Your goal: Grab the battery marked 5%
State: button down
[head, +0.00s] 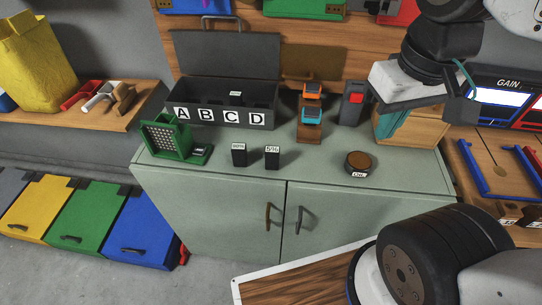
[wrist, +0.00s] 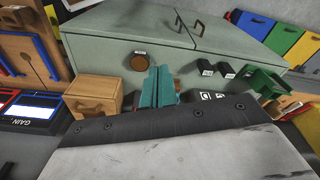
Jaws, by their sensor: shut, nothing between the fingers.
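The battery marked 5% (head: 272,158) is a small black upright block with a white label on top, standing on the grey-green cabinet (head: 215,182). A similar black battery (head: 239,157) stands just left of it; its label is hard to read. In the wrist view the two stand side by side, the 5% one (wrist: 205,68) apparently on the left. My gripper (head: 393,130) has teal fingers, shut and empty, above the cabinet's right side by a wooden drawer box (head: 428,128). The fingers also show in the wrist view (wrist: 158,85). They are well apart from both batteries.
A green holder (head: 172,140) stands left of the batteries. Behind is a black open-lidded bin (head: 215,114) marked A, B, C, D. An orange-and-blue device stack (head: 311,115) stands behind right. A round brown-topped button (head: 358,162) lies between the batteries and the right end.

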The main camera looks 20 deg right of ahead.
aim_at(272, 154)
jog(key=z, duration=2.4)
jog(key=k, duration=1.45)
jog(key=u, duration=1.1)
